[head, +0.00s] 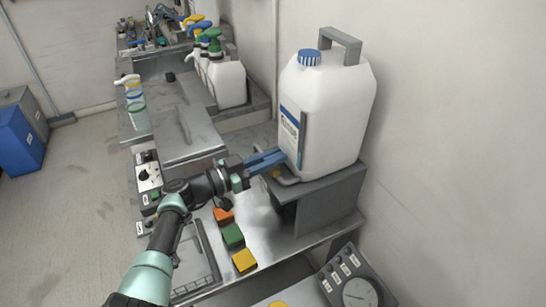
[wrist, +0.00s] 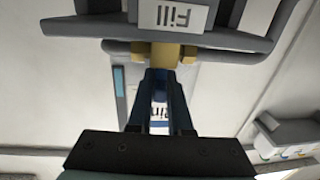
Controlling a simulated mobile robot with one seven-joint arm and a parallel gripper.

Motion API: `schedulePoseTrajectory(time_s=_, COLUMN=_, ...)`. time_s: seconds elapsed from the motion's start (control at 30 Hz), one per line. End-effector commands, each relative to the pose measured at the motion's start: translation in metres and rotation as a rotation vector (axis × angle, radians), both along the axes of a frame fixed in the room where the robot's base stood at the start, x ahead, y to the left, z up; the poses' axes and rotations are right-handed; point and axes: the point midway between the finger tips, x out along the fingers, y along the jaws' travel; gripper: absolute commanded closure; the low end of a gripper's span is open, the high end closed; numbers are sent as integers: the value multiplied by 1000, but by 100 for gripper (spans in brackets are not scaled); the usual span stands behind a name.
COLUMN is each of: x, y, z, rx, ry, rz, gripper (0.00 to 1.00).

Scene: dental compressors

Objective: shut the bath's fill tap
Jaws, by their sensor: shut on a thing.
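The fill tap is a small brass-coloured piece below the "Fill" label (wrist: 175,17), which appears upside down in the wrist view. Its brass body (wrist: 165,54) lies at the tips of my gripper (wrist: 160,77). In the head view my gripper (head: 283,158) has its blue fingers shut at the tap, at the foot of a large white jug (head: 335,115) with a blue cap. The fingers hide part of the tap, and I cannot tell its handle's angle. A bit of brass (head: 276,172) shows beside the fingers.
The jug stands on a grey stand (head: 330,203). Orange, green and yellow blocks (head: 233,235) sit on the metal bench below my gripper. A gauge panel (head: 357,285) is at the lower right. White spray bottles (head: 225,83) stand further back; the wall is close on the right.

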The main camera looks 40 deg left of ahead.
Motion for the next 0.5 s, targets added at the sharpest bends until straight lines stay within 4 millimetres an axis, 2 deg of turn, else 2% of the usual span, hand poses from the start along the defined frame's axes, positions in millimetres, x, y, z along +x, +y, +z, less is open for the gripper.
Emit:
schedulePoseTrajectory(time_s=0.03, x=0, y=1, z=-7, rx=3, ry=0, rz=-17, gripper=100)
schedulePoseTrajectory(time_s=0.5, x=1, y=-1, z=-1, rx=0, ry=1, rz=-105, gripper=100)
